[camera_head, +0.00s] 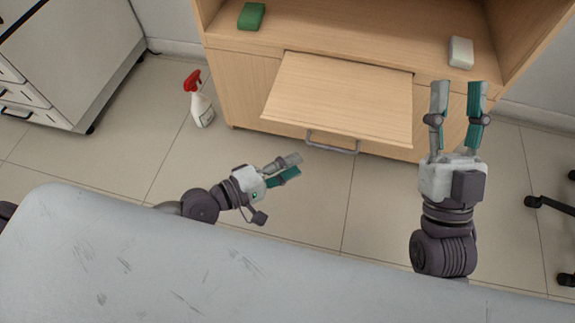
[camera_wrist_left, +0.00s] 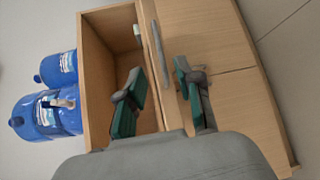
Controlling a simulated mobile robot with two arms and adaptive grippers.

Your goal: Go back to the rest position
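My left gripper (camera_head: 290,166) is over the floor in front of the wooden cabinet, left of and below the handle of its panel. Its fingers are apart, with nothing between them. The same open fingers show in the left wrist view (camera_wrist_left: 160,100), in front of a wooden cabinet (camera_wrist_left: 225,60). My right gripper (camera_head: 458,84) points up the picture, to the right of the wooden panel. Its two fingers are spread, with nothing between them.
The cabinet (camera_head: 330,30) has a panel (camera_head: 340,95) standing out, with a grey handle (camera_head: 333,144). A green block (camera_head: 251,16) and a white block (camera_head: 461,52) lie on it. A spray bottle (camera_head: 200,100) stands on the floor. Blue jugs (camera_wrist_left: 45,115) show in the wrist view.

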